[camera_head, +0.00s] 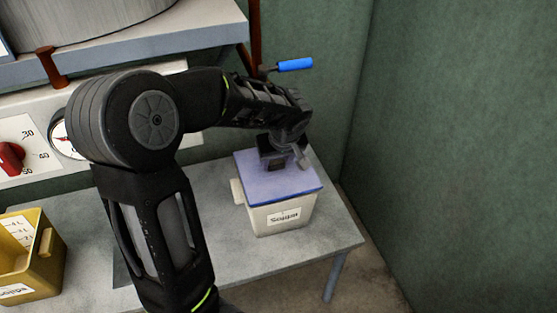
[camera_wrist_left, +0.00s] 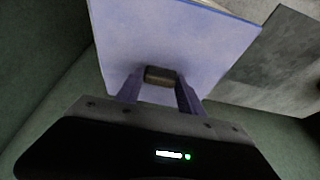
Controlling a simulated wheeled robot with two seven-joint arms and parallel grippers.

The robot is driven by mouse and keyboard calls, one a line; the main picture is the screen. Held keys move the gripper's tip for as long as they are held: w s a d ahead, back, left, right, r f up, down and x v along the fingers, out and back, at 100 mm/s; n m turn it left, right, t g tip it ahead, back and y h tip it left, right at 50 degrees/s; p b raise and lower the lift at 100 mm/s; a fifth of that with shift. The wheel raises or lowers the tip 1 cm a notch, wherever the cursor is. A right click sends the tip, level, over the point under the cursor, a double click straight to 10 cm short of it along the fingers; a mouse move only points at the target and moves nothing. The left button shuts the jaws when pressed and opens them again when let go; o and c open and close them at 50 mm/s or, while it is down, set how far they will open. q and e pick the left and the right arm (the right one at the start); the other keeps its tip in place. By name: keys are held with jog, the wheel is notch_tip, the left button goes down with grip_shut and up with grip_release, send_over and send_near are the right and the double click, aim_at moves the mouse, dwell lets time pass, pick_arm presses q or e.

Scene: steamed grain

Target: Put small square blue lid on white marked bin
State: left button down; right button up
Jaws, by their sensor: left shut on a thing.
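The small square blue lid (camera_head: 255,187) lies over the top of the white marked bin (camera_head: 262,220), whose front label reads like "Soppa". The lid looks flat and covers the bin's opening; a thin gap under it cannot be ruled out. My left gripper (camera_head: 287,160) points down over the lid and is shut on its handle. In the left wrist view the lid (camera_wrist_left: 175,35) fills the upper middle, with its dark handle between the two fingers of my left gripper (camera_wrist_left: 160,85). My right gripper is not in view.
The bin stands on a grey table (camera_head: 325,230) near its right end. A yellow bin (camera_head: 45,265) with labels stands at the left. A blue-handled lever (camera_head: 294,65) sticks out behind my arm. A red knob (camera_head: 10,158) and gauge are at the far left. A green wall (camera_head: 460,150) bounds the right.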

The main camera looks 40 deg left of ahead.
pick_arm(q)
jog(key=shift+a, duration=0.2)
dwell(0.3)
jog(key=shift+s+a+f+b, duration=0.15)
jog(key=shift+f+b, duration=0.15)
jog(key=shift+b, duration=0.2)
jog(key=shift+s+d+f+b, duration=0.1)
jog(key=shift+d+f+b, duration=0.1)
jog(key=shift+f+b, duration=0.25)
dwell(0.5)
jog(key=c, duration=0.6)
grip_release()
jog(key=shift+c, duration=0.2)
jog(key=v, duration=0.8)
jog(key=shift+w, duration=0.25)
